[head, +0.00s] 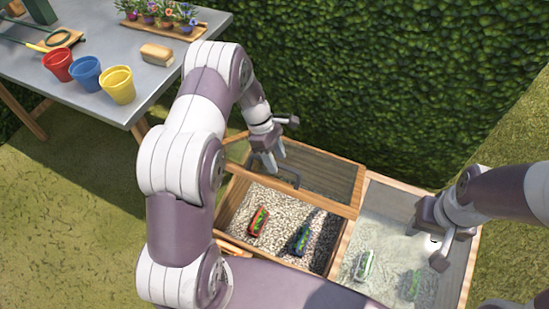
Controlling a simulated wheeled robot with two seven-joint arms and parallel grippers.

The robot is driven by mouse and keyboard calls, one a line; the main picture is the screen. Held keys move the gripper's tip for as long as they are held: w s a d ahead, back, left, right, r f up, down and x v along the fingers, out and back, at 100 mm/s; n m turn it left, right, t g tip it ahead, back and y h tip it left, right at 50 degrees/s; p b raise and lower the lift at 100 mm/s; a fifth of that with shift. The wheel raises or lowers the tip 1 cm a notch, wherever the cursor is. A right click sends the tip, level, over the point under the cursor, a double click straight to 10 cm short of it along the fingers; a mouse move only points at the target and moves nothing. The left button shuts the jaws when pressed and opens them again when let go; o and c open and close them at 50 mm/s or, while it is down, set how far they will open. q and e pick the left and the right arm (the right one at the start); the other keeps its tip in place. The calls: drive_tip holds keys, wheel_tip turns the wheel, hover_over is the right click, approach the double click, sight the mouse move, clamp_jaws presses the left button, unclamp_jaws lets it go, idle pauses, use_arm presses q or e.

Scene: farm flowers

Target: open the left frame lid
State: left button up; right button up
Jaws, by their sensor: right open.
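The left frame (229,212) is a wooden box with pale gravel; its front part is uncovered. Its wood-edged lid (335,180) with a dark pane stands over the back part, away from the front edge; I cannot tell its exact tilt. A grey bar handle (289,181) is on the lid. My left gripper (271,166) points down at this handle, touching or very close; its fingers partly hide the handle and their grip is unclear. My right gripper (427,246) is open and empty over the right frame (463,276), whose contents look hazy, as through a pane.
A red item (258,221) and a blue item (301,240) lie in the left frame's gravel. Two green-and-white items lie in the right frame. A grey table (45,77) with coloured pots is at upper left. A hedge (400,80) stands behind.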

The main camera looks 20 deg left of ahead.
use_arm(q)
drive_tip(key=shift+w+f, duration=0.1)
drive_tip(key=shift+w, duration=0.1)
drive_tip(key=shift+s, duration=0.2)
drive_tip(key=shift+a, duration=0.1)
drive_tip(key=shift+r, duration=0.25)
drive_tip(key=p+v, duration=0.7)
drive_tip(key=v, duration=0.5)
drive_tip(key=shift+a+r, duration=0.15)
drive_tip(key=shift+r, duration=0.1)
